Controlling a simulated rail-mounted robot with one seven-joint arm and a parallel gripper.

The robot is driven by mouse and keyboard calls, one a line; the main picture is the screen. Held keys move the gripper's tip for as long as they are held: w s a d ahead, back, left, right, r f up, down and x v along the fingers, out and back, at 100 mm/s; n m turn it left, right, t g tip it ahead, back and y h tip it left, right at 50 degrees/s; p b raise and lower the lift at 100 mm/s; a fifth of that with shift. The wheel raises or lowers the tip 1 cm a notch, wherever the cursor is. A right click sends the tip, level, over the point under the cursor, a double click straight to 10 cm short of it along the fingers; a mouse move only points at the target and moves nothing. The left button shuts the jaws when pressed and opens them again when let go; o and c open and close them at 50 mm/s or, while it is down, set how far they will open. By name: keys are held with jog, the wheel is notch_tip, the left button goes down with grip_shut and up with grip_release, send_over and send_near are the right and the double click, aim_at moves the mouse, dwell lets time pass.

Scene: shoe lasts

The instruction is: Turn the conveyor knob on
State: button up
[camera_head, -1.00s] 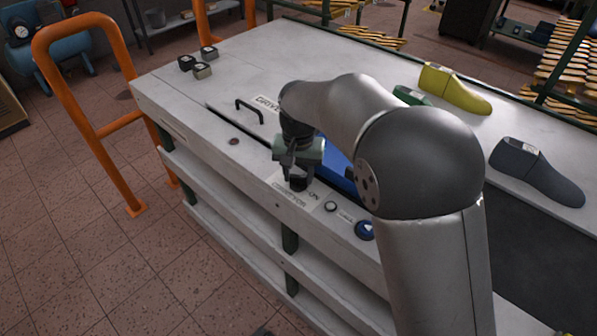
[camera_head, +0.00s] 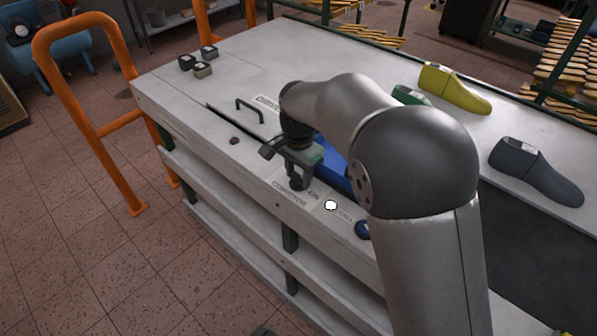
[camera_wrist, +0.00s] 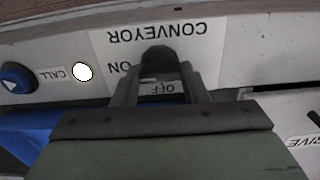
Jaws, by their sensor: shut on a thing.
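The conveyor knob (camera_wrist: 160,57) is dark and sits on the panel marked CONVEYOR (camera_wrist: 205,48), with an ON label on one side and an OFF label near my fingers. My gripper (camera_head: 298,182) points down over this panel at the bench's front edge. In the wrist view my gripper (camera_wrist: 160,75) is shut on the knob, with its two fingers on either side. The fingers hide most of the knob in the head view, so its exact pointing direction is hard to tell. A white lamp (camera_head: 331,205) beside the panel glows; it also shows in the wrist view (camera_wrist: 82,72).
A blue CALL button (camera_wrist: 14,78) is beyond the lamp. A black handle (camera_head: 249,108) and a small dark red button (camera_head: 234,140) lie left of my gripper. Green (camera_head: 410,95), yellow (camera_head: 453,88) and grey (camera_head: 535,170) shoe lasts stand farther back.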

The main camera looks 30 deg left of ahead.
aim_at(299, 175)
jog(key=shift+r, duration=0.1)
jog(key=o, duration=1)
notch_tip(299, 175, up, 17)
jog(key=shift+r, duration=0.2)
dwell(0.3)
